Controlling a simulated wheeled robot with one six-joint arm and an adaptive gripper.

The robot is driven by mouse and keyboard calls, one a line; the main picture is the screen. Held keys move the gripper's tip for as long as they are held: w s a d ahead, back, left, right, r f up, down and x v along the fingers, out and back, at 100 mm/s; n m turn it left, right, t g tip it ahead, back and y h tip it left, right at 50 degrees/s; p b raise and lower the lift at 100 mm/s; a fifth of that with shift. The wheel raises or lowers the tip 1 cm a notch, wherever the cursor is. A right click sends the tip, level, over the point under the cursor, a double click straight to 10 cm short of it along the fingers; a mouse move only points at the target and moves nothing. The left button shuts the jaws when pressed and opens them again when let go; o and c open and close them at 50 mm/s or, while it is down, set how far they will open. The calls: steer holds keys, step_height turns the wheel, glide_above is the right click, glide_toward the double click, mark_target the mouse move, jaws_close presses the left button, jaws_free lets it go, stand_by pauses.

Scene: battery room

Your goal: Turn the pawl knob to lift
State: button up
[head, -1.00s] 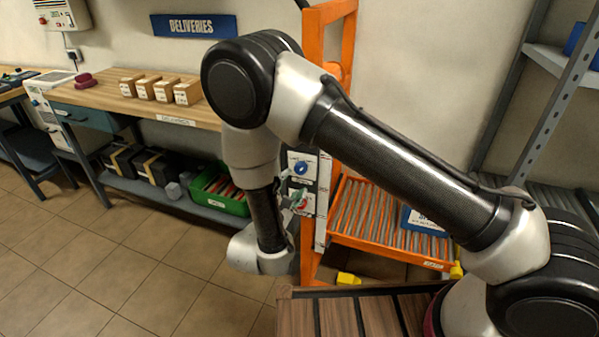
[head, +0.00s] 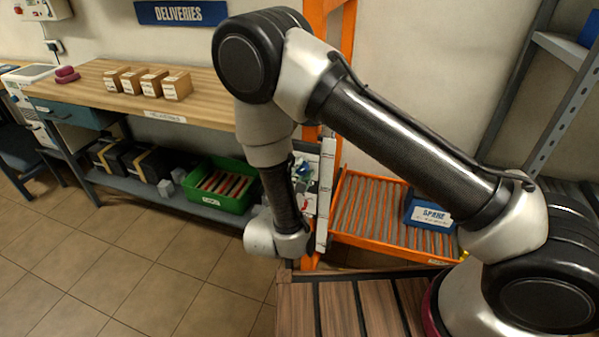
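A white panel (head: 326,190) is mounted on the orange frame (head: 345,75), behind my forearm and wrist. A small blue patch shows at the panel's upper part, but the arm covers most of the panel's face. I cannot make out the pawl knob clearly or tell which way it points. My gripper (head: 301,172) is at the panel, mostly hidden behind my wrist link, with only small greenish-grey parts showing. I cannot tell whether it touches a knob or whether its fingers are open or shut.
An orange roller rack (head: 385,215) with a blue SPARE bin (head: 428,212) stands right of the panel. A wooden bench (head: 215,103) with small boxes is at left, a green crate (head: 240,200) on its lower shelf. Tiled floor at front left is clear.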

steer(key=shift+n, duration=0.3)
steer(key=shift+c, duration=0.3)
steer(key=n, duration=0.3)
steer(key=shift+n, duration=0.3)
steer(key=n, duration=0.4)
steer(key=shift+n, duration=0.3)
steer(key=n, duration=0.4)
steer(key=shift+n, duration=2.5)
steer(key=shift+a, duration=0.1)
steer(key=o, duration=1)
